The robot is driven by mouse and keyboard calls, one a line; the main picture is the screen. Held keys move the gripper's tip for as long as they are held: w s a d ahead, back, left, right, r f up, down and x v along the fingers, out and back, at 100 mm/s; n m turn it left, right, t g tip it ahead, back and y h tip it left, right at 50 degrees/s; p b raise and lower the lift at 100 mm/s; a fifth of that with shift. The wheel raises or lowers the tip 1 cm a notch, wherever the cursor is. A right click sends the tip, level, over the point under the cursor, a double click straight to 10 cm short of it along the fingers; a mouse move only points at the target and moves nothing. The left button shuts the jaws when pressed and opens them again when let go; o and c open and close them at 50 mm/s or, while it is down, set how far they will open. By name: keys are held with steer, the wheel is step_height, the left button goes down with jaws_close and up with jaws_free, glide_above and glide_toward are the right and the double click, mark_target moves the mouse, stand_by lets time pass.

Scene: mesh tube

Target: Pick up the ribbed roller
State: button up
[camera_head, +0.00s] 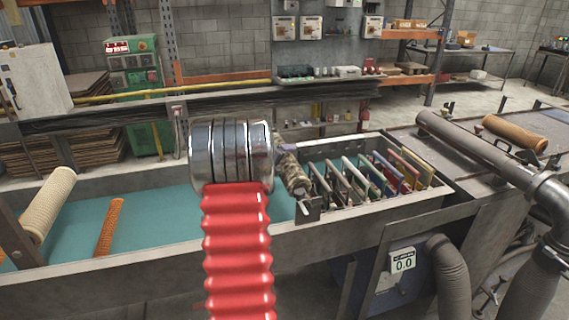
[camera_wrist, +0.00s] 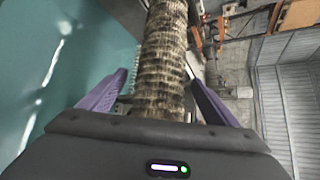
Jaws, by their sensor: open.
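A ribbed roller (camera_wrist: 165,50), mottled brown and cream, runs up the middle of the wrist view. My gripper (camera_wrist: 158,78) is open, with one purple finger on each side of the roller. Whether either finger touches it I cannot tell. The near end of the roller is hidden behind my gripper's body. In the head view the mottled roller (camera_head: 294,175) shows just right of my arm, at the left end of the rack. Only a small purple part of my gripper (camera_head: 289,147) shows there; the rest is hidden behind my arm.
A cream ribbed roller (camera_head: 50,205) and a thin orange roller (camera_head: 109,228) lie at the left of the teal-floored trough (camera_head: 160,258). A rack of coloured frames (camera_head: 365,175) stands close right of the mottled roller. A grey pipe (camera_head: 480,150) and another orange roller (camera_head: 515,132) are farther right.

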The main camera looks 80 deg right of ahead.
steer(key=shift+x, duration=0.95)
steer(key=shift+c, duration=0.6)
steer(key=shift+f, duration=0.15)
steer(key=c, duration=1.6)
steer(key=shift+c, duration=0.3)
